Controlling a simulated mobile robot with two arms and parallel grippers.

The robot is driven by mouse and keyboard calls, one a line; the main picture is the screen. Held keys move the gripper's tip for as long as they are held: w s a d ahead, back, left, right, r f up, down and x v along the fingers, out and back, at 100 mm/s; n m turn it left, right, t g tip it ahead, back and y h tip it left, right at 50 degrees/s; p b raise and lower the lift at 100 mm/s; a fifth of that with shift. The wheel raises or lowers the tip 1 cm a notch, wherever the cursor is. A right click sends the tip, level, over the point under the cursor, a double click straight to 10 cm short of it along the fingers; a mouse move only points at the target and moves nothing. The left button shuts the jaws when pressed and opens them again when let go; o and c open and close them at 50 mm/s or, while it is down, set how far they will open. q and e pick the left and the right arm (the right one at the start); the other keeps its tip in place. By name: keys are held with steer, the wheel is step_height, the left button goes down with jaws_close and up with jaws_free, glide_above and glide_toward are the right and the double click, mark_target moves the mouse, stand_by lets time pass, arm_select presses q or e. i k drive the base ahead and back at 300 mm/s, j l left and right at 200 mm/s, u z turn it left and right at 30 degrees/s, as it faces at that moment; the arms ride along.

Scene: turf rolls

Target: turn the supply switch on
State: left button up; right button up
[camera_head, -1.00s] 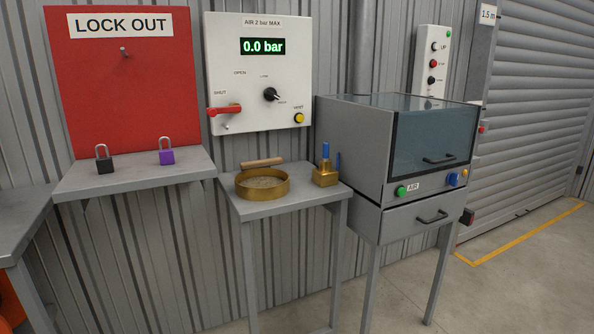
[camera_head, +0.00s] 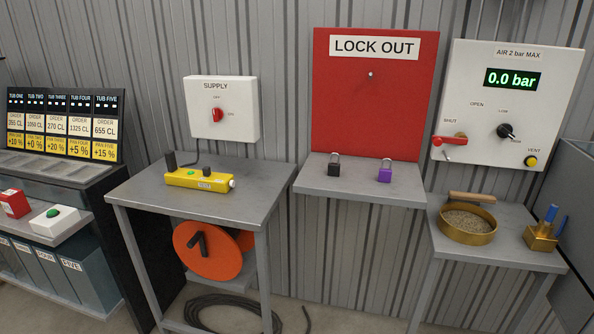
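The supply switch (camera_head: 217,115) is a red rotary knob on a white wall box (camera_head: 246,104) labelled SUPPLY, left of centre in the head view. Two position labels show beside the knob, one above it and one to its right; they are small, but the upper one seems to read OFF. The knob looks roughly upright, toward the upper label. Neither of my grippers is in view.
A grey table (camera_head: 262,181) stands below the box, with a yellow device (camera_head: 198,180) on it. An orange reel (camera_head: 206,250) sits underneath, with black cable (camera_head: 222,315) on the floor. The lockout shelf (camera_head: 310,182) with two padlocks is to the right.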

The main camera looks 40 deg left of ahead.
mark_target(218, 114)
steer(key=u, duration=1.9)
steer(key=i+j, duration=0.8)
steer(key=i+z, duration=0.05)
steer(key=i, duration=0.1)
